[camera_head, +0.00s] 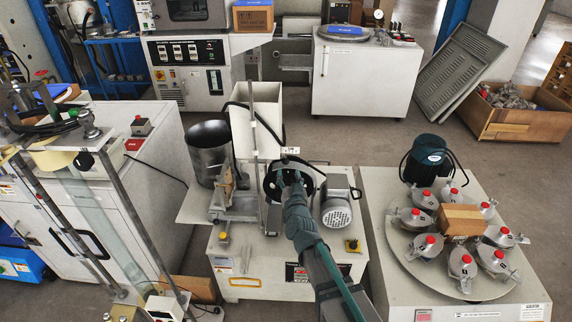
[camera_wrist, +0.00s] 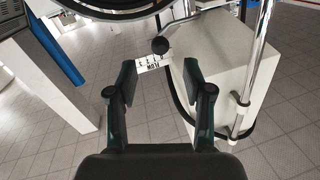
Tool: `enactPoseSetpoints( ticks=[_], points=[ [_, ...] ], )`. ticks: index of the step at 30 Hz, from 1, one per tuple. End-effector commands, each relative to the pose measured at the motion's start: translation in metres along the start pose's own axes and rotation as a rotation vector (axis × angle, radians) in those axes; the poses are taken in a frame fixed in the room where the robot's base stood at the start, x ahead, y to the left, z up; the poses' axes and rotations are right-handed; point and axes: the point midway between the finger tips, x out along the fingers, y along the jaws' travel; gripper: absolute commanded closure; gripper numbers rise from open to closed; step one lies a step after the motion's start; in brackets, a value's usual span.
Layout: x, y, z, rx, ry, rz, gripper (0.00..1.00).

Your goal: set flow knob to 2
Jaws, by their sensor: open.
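In the wrist view, a small dark round knob (camera_wrist: 160,45) sits at the edge of a white label plate (camera_wrist: 153,64). The plate bears upside-down lettering that looks like FLOW, with small marks too fine to read surely. My gripper (camera_wrist: 159,78) is open and empty. Its two dark fingers stand either side of the plate in the picture, with the knob ahead of the tips; contact is not visible. In the head view, my gripper (camera_head: 289,177) is over the machine, in front of a dark ring. The white plate (camera_head: 290,150) shows just behind it; the knob's setting cannot be read.
A metal post (camera_head: 253,125) and a white hopper (camera_head: 262,122) stand close to the plate. A steel drum (camera_head: 209,150) is to the left and a motor (camera_head: 336,208) to the right. A dark ring (camera_wrist: 95,8) crosses the top of the wrist view.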

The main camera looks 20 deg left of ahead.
Motion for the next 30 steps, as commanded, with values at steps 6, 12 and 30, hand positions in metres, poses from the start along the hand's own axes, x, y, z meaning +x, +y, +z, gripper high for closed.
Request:
enactPoseSetpoints(
  ticks=[6,12,30],
  points=[
    [0.044,0.000,0.001,0.000,0.000,0.000,0.49],
    [0.064,0.000,0.001,0.001,0.000,0.000,0.49],
    [0.067,0.000,0.000,0.000,-0.001,0.000,0.92]
  ],
)
